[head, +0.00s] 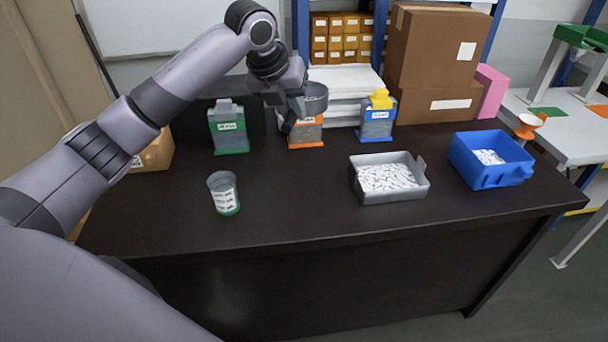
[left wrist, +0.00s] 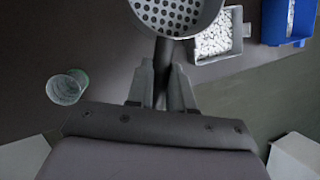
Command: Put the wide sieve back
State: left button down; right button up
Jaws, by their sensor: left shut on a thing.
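The wide sieve is a grey round cup with a perforated bottom and a dark handle. It shows in the left wrist view (left wrist: 178,15) and in the head view (head: 315,98). My left gripper (head: 290,112) is shut on its handle; the fingers stand on either side of the handle in the left wrist view (left wrist: 162,78). In the head view the sieve appears in front of and above the orange-based holder (head: 306,138), hiding its top. I cannot tell whether they touch. My right gripper is not in view.
A green holder (head: 229,130) and a blue holder with a yellow top (head: 376,122) flank the orange one. A clear green-bottomed cup (head: 222,195), a grey bin of white pieces (head: 388,197) and a blue bin (head: 489,175) stand on the dark table (head: 300,215). Cardboard boxes (head: 430,55) stand behind.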

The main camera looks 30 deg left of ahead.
pick_arm(q)
notch_tip(320, 180, down, 20)
jog(key=shift+r+b, duration=0.1)
jog(key=shift+b, duration=0.35)
jog(key=c, duration=1)
grip_release()
jog(key=v, duration=1.2)
jog(key=shift+p, duration=0.45)
